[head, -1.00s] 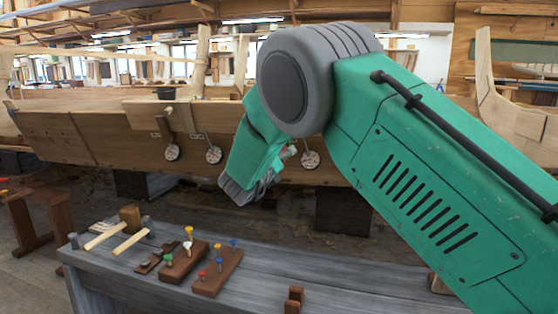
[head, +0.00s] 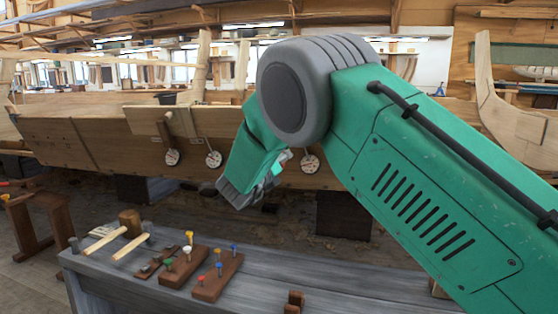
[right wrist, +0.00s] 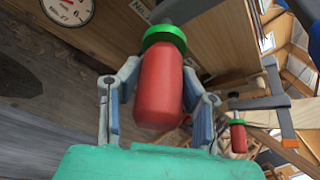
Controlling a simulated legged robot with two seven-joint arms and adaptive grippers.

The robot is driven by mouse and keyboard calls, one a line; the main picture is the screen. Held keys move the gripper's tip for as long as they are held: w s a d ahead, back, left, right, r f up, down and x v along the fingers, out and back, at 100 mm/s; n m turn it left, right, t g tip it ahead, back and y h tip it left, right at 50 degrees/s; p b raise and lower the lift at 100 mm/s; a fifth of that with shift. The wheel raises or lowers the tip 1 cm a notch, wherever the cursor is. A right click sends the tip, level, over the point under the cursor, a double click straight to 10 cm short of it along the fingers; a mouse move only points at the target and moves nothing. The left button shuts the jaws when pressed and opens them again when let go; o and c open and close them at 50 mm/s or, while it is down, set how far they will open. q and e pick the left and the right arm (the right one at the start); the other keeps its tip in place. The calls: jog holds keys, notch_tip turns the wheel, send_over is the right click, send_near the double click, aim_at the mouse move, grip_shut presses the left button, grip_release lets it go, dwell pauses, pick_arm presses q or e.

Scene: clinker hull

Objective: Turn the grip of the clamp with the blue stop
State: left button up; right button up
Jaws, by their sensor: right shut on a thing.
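In the right wrist view a thick red grip (right wrist: 158,92) with a green collar (right wrist: 165,36) at its far end stands between the fingers of my right gripper (right wrist: 158,105). The fingers are shut on its two sides. A second red grip (right wrist: 238,137) with a green collar hangs from a grey clamp bar (right wrist: 279,95) to the right. No blue stop can be made out for sure on the held clamp. In the head view my right gripper (head: 243,192) is at the hull's side, and its fingertips and the grip are mostly hidden. My left gripper is not in view.
The planked hull (head: 90,140) carries round dials (head: 213,159) along its side. A grey bench (head: 120,282) in front holds a mallet (head: 130,222) and wooden blocks with coloured pegs (head: 218,276). A dial (right wrist: 66,10) is close at upper left in the wrist view.

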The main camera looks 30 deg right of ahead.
jog(key=shift+d+f, duration=0.1)
jog(key=shift+f, duration=0.1)
